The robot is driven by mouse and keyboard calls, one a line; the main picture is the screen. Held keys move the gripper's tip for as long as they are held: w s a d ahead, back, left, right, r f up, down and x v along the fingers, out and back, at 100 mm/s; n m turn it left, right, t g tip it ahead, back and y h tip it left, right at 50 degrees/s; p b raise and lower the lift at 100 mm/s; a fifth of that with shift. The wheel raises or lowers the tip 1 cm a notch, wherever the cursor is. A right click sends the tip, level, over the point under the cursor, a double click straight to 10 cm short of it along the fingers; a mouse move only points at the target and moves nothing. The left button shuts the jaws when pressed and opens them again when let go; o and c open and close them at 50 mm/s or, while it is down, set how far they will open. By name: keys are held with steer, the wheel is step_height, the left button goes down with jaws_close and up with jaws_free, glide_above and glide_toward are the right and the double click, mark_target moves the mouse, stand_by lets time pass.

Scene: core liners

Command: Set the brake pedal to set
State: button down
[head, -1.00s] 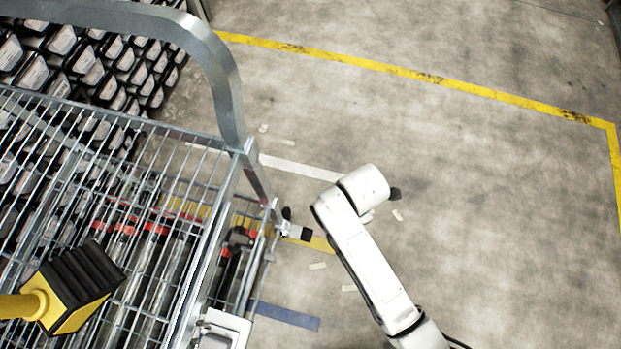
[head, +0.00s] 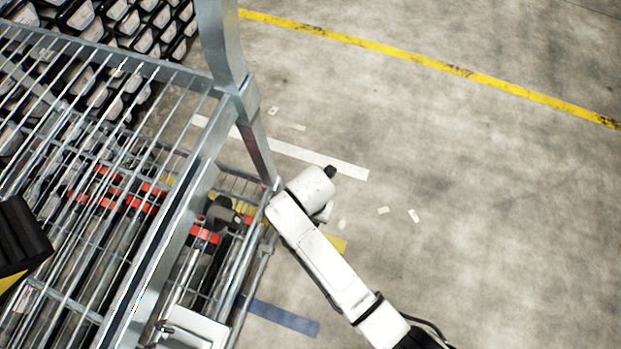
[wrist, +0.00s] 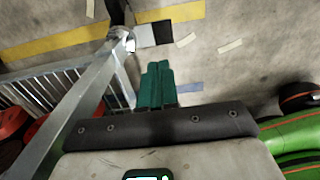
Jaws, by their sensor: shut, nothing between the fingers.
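I cannot make out the brake pedal for certain in either view. A wire-mesh metal cart (head: 218,160) fills the left of the head view. A pale metal plate (head: 195,328) is at its lower side; I cannot tell whether it belongs to a pedal. My gripper (wrist: 158,66) shows in the wrist view with its teal fingers together and nothing between them. It points at the floor, just right of the cart's slanted metal post (wrist: 85,95). In the head view my white arm hides the gripper.
Dark tubes with red bands (head: 205,235) lie in the cart. A black ribbed block (head: 20,240) is at the left edge. Labelled black bins (head: 140,30) stand behind the cart. A green body with an orange line (wrist: 300,140) is close at right in the wrist view.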

step_height(320, 180, down, 14)
steer(key=b, duration=0.8)
steer(key=shift+s+d+f+y, duration=0.1)
steer(key=shift+d+f+y, duration=0.1)
steer(key=shift+y, duration=0.3)
steer(key=shift+s+d+f+t+y+p, duration=0.1)
steer(key=shift+d+f+t+y+p, duration=0.2)
steer(key=shift+f+t+y+p, duration=0.35)
steer(key=shift+y, duration=0.35)
steer(key=shift+d+f+b, duration=0.1)
steer(key=shift+f+b, duration=0.2)
steer(key=shift+f, duration=0.25)
steer(key=shift+s+d+f, duration=0.1)
steer(key=shift+f, duration=0.15)
